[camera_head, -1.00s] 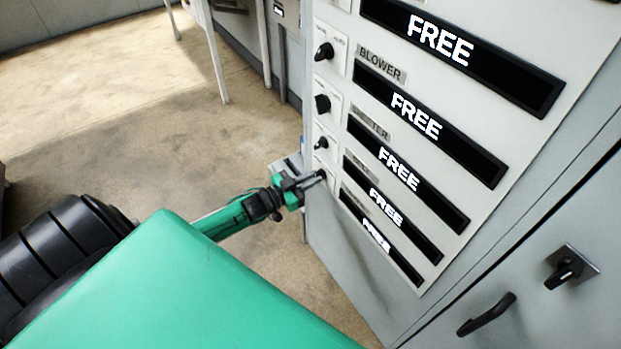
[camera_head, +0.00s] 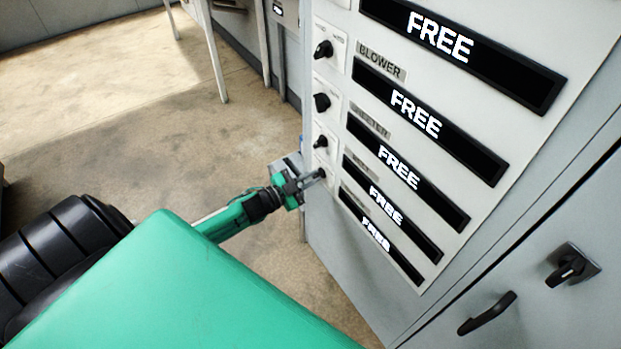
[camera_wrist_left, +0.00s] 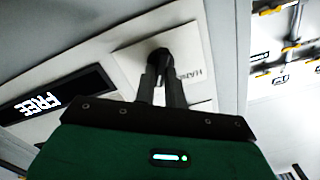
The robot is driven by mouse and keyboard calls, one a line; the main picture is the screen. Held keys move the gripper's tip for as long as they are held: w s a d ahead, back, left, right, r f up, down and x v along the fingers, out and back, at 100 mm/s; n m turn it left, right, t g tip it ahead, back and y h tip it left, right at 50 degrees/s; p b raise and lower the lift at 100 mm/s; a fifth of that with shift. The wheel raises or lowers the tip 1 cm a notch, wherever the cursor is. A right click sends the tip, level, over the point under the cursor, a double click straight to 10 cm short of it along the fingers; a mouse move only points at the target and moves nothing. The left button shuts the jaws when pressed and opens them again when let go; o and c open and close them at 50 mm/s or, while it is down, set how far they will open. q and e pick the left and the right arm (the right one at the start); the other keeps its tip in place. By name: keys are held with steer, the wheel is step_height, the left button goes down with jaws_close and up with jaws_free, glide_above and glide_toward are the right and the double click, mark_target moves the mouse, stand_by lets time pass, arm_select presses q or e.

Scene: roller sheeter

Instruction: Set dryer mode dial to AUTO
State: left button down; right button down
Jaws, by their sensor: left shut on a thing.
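My left gripper (camera_head: 314,178) reaches the left edge of the control panel (camera_head: 333,225) and is shut on a dark dial knob (camera_head: 320,173), low in the column of knobs. In the left wrist view, its two fingers (camera_wrist_left: 160,88) close around the black knob (camera_wrist_left: 158,56), on a white plate (camera_wrist_left: 193,60) whose lettering reads in part like "MANU". The fingers hide part of the knob, so I cannot tell its pointer direction. The labels beside the lower dials are too small to read for certain. My right gripper is not in view.
Other dark knobs (camera_head: 324,50) sit above on the same panel, close to the held one. Black displays (camera_head: 415,113) read FREE. A cabinet handle (camera_head: 487,313) and a rotary switch (camera_head: 571,266) are at lower right. The floor left of the panel is open.

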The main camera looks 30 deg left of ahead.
arm_select(q)
steer(key=c, duration=1.5)
jaws_free()
steer(key=shift+o, duration=0.2)
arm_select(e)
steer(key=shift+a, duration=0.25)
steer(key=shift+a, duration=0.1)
